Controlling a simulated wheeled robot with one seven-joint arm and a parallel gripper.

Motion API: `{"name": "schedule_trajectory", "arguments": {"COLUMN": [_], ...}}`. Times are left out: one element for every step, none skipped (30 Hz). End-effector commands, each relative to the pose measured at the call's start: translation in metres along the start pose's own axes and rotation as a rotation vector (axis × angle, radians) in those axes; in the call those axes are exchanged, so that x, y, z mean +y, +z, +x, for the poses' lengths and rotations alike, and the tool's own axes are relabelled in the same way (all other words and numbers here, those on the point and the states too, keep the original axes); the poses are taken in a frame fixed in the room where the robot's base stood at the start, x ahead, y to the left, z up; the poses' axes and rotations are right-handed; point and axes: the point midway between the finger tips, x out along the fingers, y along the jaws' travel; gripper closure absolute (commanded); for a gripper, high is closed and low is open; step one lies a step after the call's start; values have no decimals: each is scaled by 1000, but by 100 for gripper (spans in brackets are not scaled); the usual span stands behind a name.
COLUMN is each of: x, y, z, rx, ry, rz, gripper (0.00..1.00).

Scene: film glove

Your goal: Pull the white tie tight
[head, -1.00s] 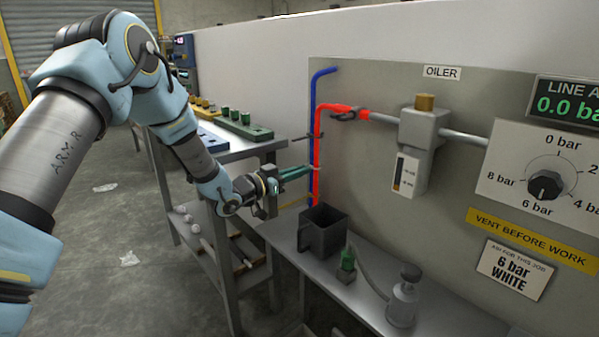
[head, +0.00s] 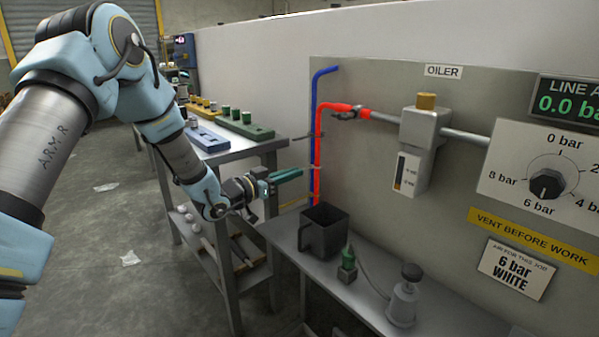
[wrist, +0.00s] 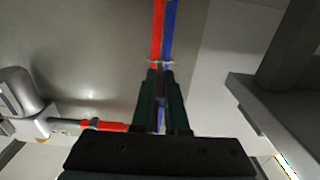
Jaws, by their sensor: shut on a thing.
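The white tie (wrist: 161,63) goes around the red hose (wrist: 157,20) and the blue hose (wrist: 171,20) in the wrist view. In the head view it is a small pale band (head: 314,168) low on the hoses. My gripper (head: 302,171), with green fingers, points at it from the left. In the wrist view the fingertips (wrist: 160,73) are close together right by the tie. They are shut on the tie's tail, though the grip itself is mostly hidden between the fingers. A dark tie (head: 307,138) sits higher on the hoses.
A grey panel (head: 365,215) stands behind the hoses, with the oiler (head: 421,140) to the right. A black bin (head: 323,230) stands on the shelf below my gripper. A green-topped fitting (head: 347,264) and a bottle (head: 404,297) stand farther right. A workbench (head: 235,150) is at left.

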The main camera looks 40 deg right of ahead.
Motion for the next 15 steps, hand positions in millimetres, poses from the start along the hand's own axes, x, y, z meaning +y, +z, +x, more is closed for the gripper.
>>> {"name": "schedule_trajectory", "arguments": {"x": [-2,-2,-1,-1,-1,0,0,0,0,0,0,0,0,0,0], "y": [0,1,0,0,0,0,0,0,0,0,0,0,0,0,0], "z": [-10,-15,-19,-21,-23,-24,-24,-24,-24,-24,-24,-24,-24,-24,-24], "rx": [-2,-2,-1,-1,-1,0,0,0,0,0,0,-1,-1,-1,-1], "ry": [-3,-4,-3,-3,-2,-2,-1,-1,-1,-1,-1,-1,-1,-1,-1], "rz": [0,0,1,0,0,0,0,1,1,1,1,1,1,1,0], "gripper": [100,100,100,100,100,100,100,100,100,100,100,100,100,86,82]}}
